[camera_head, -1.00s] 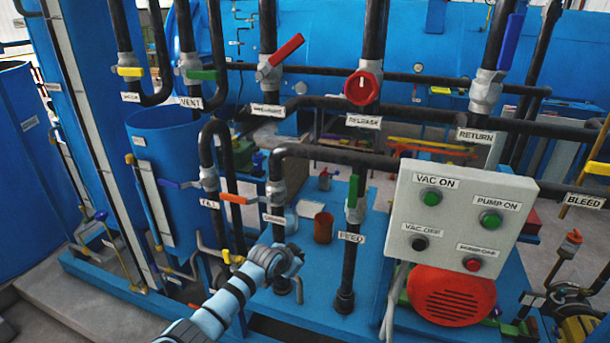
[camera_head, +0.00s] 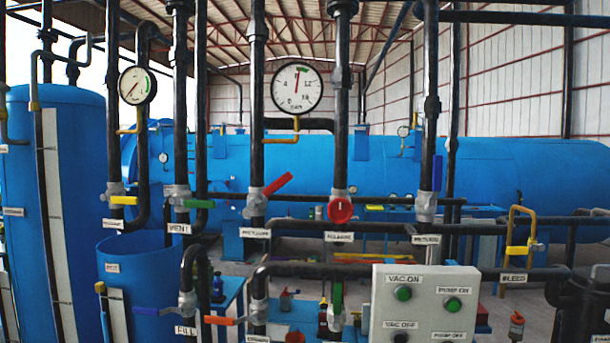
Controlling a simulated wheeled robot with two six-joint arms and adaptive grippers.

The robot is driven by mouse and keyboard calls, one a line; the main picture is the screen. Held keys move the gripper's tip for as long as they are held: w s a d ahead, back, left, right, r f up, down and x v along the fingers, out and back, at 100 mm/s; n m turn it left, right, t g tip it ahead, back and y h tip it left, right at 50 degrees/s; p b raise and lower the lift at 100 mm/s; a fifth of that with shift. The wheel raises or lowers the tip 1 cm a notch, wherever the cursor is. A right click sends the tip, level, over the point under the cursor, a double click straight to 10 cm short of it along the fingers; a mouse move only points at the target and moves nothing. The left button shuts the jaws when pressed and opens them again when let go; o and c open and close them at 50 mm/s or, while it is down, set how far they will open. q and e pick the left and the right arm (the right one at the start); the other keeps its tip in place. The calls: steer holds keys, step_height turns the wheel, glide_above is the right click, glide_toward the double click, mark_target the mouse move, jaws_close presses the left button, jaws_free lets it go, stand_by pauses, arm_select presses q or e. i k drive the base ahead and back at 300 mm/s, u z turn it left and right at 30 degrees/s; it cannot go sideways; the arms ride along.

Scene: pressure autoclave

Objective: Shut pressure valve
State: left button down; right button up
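The pressure valve has a red lever (camera_head: 278,184) on a grey body (camera_head: 257,201) in a vertical black pipe, left of centre. A label that seems to read PRESSURE (camera_head: 256,233) is under it. The lever tilts up to the right, at an angle to the pipe. A large round gauge (camera_head: 297,89) with a red needle is above and to the right of it. Neither of my grippers is in view, and nothing touches the lever.
Close by are a green lever (camera_head: 198,203) labelled VENT, a round red handle (camera_head: 340,210) labelled RELEASE and a blue upright lever (camera_head: 437,173). A control panel (camera_head: 425,301) stands at lower right. Black pipes cross in front of the blue tank (camera_head: 500,175).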

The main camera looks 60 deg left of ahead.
mark_target(284, 179)
steer(key=u, duration=0.1)
steer(key=i, duration=0.7)
steer(key=u, duration=1)
steer(key=i, duration=0.55)
steer(key=u, duration=0.65)
